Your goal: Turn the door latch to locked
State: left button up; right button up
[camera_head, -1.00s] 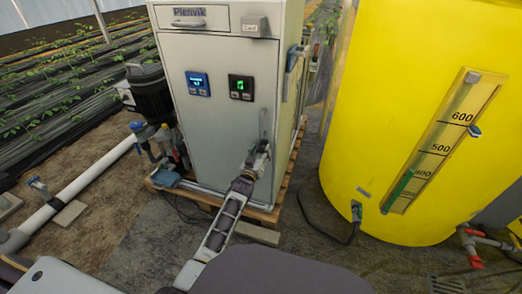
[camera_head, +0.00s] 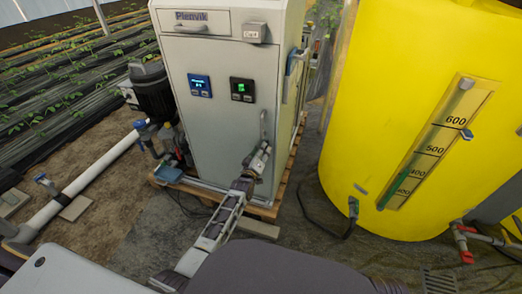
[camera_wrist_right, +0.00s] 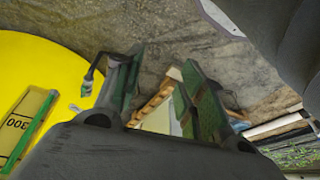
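The grey cabinet door (camera_head: 215,130) faces me in the head view. A slim upright handle (camera_head: 263,123), which looks like the door latch, is near its right edge. My left gripper (camera_head: 261,152) is at the door just below this handle, its arm reaching up from the bottom. Its fingers are too small to tell whether they are open or touch the handle. I cannot read the latch's locked state. My right gripper (camera_wrist_right: 160,95) shows in the right wrist view with its green-padded fingers apart and nothing between them.
A yellow tank (camera_head: 400,100) with a level gauge stands right of the cabinet. The cabinet sits on a wooden pallet (camera_head: 262,212). A dark pump (camera_head: 152,90) and white pipe (camera_head: 95,172) are at left. A black hose (camera_head: 318,222) lies on the floor between cabinet and tank.

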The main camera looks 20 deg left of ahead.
pick_arm(q)
jog(key=shift+a+f+n, duration=0.1)
jog(key=shift+n, duration=2.15)
jog(key=shift+f+n, duration=0.1)
jog(key=shift+n, duration=2.15)
pick_arm(e)
jog(key=shift+s, duration=0.15)
pick_arm(q)
jog(key=o, duration=1)
pick_arm(e)
jog(key=shift+w, duration=0.2)
pick_arm(q)
jog(key=shift+s, duration=0.15)
pick_arm(e)
jog(key=shift+f, duration=0.1)
pick_arm(q)
jog(key=shift+s+a, duration=0.2)
jog(key=shift+s, duration=5.65)
